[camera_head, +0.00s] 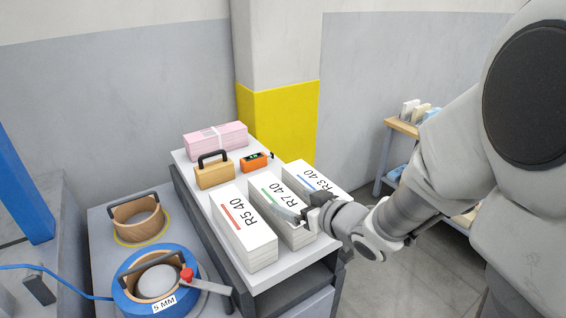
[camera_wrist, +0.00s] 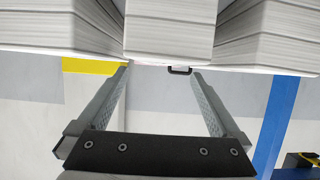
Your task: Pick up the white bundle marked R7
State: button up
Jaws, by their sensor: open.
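The white bundle marked R7 (camera_head: 277,206) has a green stripe and lies on a light shelf top, between the R5 and R3 bundles. My gripper (camera_head: 304,212) is at its near end and hides part of that end. In the wrist view my gripper (camera_wrist: 160,73) is open, with nothing between its fingers. The middle bundle (camera_wrist: 168,38), which appears to be R7, is just beyond the fingertips, roughly in line with the gap. I cannot tell whether the fingers touch it.
The R5 bundle (camera_head: 243,232), with a red stripe, and the R3 bundle (camera_head: 306,180), with a blue stripe, flank R7 closely. Behind are a wooden block with a handle (camera_head: 214,174), an orange device (camera_head: 256,162) and a pink bundle (camera_head: 215,140). A yellow-based pillar (camera_head: 285,125) stands behind.

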aim_at(281, 197)
jog(key=b+x, duration=0.1)
jog(key=x, duration=0.5)
jog(key=shift+w+a+f+b, duration=0.2)
jog(key=shift+a+f+b, duration=0.05)
jog(key=shift+f+b, duration=0.15)
jog(key=shift+r, duration=0.1)
grip_shut()
jog(key=shift+r, duration=0.1)
